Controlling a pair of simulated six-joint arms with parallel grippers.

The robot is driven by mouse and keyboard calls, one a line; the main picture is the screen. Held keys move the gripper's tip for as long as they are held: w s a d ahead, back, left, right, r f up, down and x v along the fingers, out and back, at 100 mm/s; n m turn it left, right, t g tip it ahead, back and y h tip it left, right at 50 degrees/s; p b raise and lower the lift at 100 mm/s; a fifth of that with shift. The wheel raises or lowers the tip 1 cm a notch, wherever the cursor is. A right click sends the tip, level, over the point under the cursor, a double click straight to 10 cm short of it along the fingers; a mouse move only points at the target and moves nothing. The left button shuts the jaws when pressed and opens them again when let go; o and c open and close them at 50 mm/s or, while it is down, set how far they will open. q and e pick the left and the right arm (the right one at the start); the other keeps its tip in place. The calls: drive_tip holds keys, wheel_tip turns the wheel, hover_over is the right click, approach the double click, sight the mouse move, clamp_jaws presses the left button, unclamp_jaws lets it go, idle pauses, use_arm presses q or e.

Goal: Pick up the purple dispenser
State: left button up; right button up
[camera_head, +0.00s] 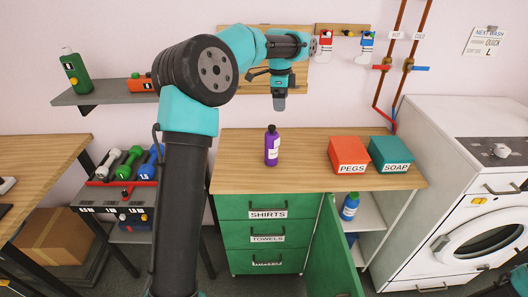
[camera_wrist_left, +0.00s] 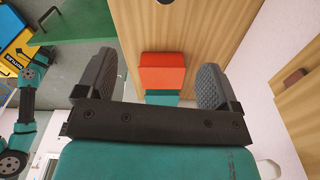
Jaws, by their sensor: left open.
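The purple dispenser (camera_head: 272,148) stands upright on the wooden counter, left of the red box, with a dark cap and a pale label. My left gripper (camera_head: 279,102) hangs in the air above the counter, higher than the dispenser and slightly to its right in the head view. It is apart from the dispenser. In the left wrist view my left gripper (camera_wrist_left: 158,62) has its two fingers spread wide with nothing held between them. A small dark shape at the top edge there may be the dispenser, but I cannot tell. My right gripper is not visible.
A red PEGS box (camera_head: 349,154) and a teal SOAP box (camera_head: 391,154) stand on the counter (camera_head: 310,181) right of the dispenser. A green cabinet door (camera_head: 338,255) hangs open below. A green bottle (camera_head: 75,73) stands on the wall shelf.

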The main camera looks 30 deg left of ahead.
sight(272, 132)
use_arm(q)
drive_tip(key=a, duration=0.1)
drive_tip(key=a+r+m, duration=0.1)
drive_tip(key=a+r, duration=0.1)
drive_tip(key=shift+s+y, duration=0.3)
drive_tip(key=shift+y, duration=0.1)
wheel_tip(272, 132, down, 12)
drive_tip(key=shift+f, duration=0.1)
idle(0.3)
drive_tip(key=shift+s+d+f, duration=0.1)
drive_tip(key=shift+f, duration=1.2)
drive_tip(key=shift+s+d+f, duration=0.1)
drive_tip(key=shift+f, duration=1.15)
